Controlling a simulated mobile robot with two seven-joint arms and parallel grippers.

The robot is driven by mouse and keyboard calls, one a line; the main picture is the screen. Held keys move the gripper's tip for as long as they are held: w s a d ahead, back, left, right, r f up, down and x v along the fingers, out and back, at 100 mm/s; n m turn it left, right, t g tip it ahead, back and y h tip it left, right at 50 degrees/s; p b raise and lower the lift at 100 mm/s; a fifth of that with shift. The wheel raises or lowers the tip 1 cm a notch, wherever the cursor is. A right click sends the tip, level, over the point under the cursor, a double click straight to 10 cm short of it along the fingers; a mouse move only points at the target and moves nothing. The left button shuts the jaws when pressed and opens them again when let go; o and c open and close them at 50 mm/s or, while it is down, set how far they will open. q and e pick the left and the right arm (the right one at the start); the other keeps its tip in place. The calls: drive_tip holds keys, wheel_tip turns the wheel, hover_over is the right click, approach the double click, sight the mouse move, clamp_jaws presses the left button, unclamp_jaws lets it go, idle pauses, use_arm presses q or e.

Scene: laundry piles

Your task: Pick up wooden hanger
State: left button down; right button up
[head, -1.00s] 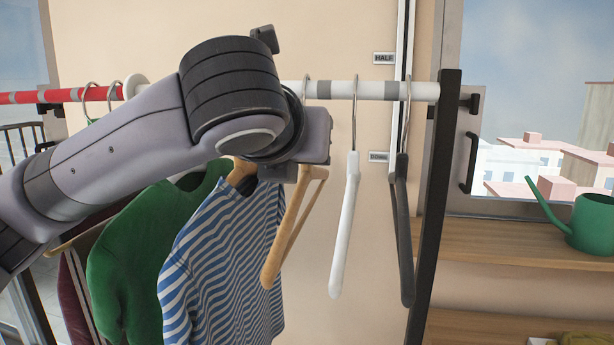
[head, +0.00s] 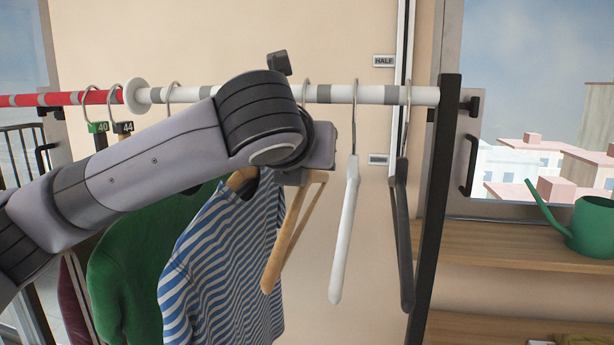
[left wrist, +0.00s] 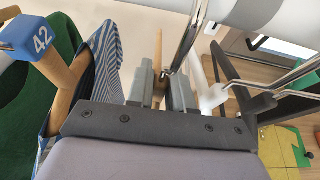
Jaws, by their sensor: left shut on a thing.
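The bare wooden hanger (head: 283,240) hangs from the white part of the rail, between the striped shirt and a white hanger. My left gripper is at its upper part in the head view, with the fingers hidden by my wrist. In the left wrist view, my left gripper (left wrist: 161,82) is shut on the wooden hanger (left wrist: 158,50), which runs between the two fingers. A metal hook (left wrist: 187,40) rises just right of the fingers. My right gripper is in neither view.
The striped shirt (head: 225,265) hangs close on the left, with a green garment (head: 125,280) beyond it. A white hanger (head: 344,235) and a dark hanger (head: 401,240) hang close on the right, before the black rack post (head: 435,200). A green watering can (head: 592,222) stands on a shelf.

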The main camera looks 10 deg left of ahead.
use_arm(q)
drive_tip(key=shift+r, duration=0.55)
wheel_tip(320, 180, up, 2)
drive_tip(key=shift+r, duration=0.1)
drive_tip(key=s+b, duration=0.1)
drive_tip(key=s, duration=1.7)
drive_tip(key=shift+s, duration=0.1)
